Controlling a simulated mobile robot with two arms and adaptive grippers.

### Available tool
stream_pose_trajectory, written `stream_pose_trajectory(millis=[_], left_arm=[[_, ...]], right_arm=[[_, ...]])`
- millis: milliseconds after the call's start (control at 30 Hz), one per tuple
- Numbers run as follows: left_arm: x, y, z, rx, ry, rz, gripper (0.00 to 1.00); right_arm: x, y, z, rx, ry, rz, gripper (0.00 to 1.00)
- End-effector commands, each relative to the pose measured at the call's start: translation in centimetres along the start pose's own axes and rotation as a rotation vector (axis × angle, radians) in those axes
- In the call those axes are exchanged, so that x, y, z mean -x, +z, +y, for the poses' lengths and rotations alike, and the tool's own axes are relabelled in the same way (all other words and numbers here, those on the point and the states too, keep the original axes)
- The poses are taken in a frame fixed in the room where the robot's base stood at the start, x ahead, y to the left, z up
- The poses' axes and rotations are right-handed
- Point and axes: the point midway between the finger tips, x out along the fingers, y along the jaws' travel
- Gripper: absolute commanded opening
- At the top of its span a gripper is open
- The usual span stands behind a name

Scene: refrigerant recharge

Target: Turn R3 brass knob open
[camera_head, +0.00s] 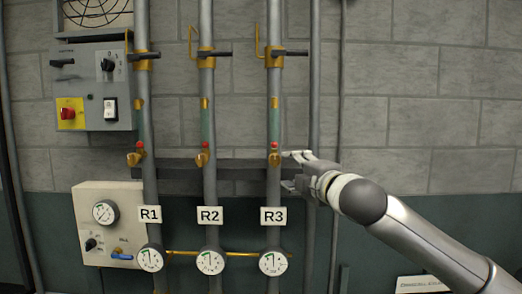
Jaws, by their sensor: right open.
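The R3 pipe (274,120) is the rightmost of three labelled vertical grey pipes. Whether a finger touches the knob or pipe I cannot tell. My left gripper is not in view.
Similar brass knobs sit on the R1 pipe (141,145) and R2 pipe (206,147). Round gauges, such as the R3 gauge (273,262), hang below. A grey switch box (92,88) and a pale gauge box (108,222) are at left. The block wall (430,125) at right is bare.

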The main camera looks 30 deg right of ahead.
Motion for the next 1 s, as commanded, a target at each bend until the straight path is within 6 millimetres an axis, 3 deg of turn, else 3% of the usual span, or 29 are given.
stream_pose_trajectory(millis=[167, 600, 800, 1000], left_arm=[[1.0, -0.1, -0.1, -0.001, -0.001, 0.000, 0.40], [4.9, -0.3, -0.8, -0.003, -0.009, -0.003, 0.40], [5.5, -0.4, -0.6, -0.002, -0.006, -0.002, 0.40], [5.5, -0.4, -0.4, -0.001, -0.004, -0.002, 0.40]], right_arm=[[-1.2, -0.1, 0.6, 0.005, 0.001, 0.001, 0.52], [-8.8, -0.1, 0.6, 0.003, 0.002, 0.001, 0.52], [-10.3, -0.1, 0.4, 0.004, 0.003, 0.001, 0.52], [-10.6, 0.0, 0.3, 0.005, 0.004, 0.000, 0.52]])
